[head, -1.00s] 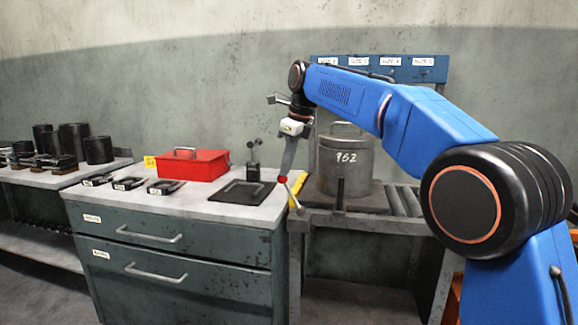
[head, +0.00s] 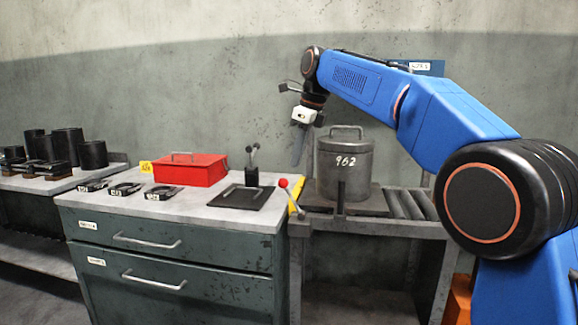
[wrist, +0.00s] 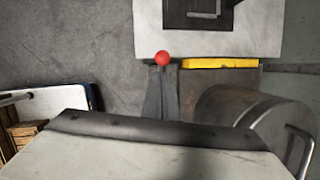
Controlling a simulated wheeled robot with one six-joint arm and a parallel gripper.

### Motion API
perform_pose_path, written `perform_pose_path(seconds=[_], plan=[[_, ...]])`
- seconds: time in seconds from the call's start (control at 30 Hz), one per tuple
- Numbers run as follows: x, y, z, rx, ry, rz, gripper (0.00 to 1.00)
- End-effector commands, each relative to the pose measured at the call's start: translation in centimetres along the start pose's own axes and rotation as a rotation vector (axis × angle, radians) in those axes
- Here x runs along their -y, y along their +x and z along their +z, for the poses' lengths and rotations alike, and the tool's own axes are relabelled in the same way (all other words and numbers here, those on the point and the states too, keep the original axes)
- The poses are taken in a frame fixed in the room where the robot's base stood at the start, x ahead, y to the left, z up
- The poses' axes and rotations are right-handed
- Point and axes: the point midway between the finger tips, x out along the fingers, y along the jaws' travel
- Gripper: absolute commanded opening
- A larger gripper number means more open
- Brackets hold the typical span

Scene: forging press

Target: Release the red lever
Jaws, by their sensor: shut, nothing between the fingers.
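The red lever is a thin metal rod with a red ball knob (head: 283,183). It leans up and to the left, at the gap between the cabinet and the roller stand. In the wrist view the knob (wrist: 162,58) shows from above, left of a yellow strip (wrist: 220,63). My gripper (head: 296,160) points down, its fingers shut and empty. It hangs above the knob and slightly right of it in the head view, with a visible gap between them.
A lidded metal pot (head: 344,172) marked 962 stands on the roller stand just right of the lever. A red toolbox (head: 190,170), a black plate (head: 241,197) and a small black post (head: 252,168) sit on the cabinet top (head: 205,205). Free air surrounds my gripper.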

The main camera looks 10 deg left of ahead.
Motion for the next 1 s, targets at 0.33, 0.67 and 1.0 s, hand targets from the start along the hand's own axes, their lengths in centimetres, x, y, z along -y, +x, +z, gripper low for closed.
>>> perform_pose_path(seconds=[0.33, 0.67, 1.0], plan=[[-0.1, -5.1, 1.2, 0.002, 0.000, -0.002, 0.00], [-0.3, -7.7, 1.8, 0.001, 0.000, -0.001, 0.00], [-0.3, -8.0, 1.8, 0.000, 0.000, 0.000, 0.00]])
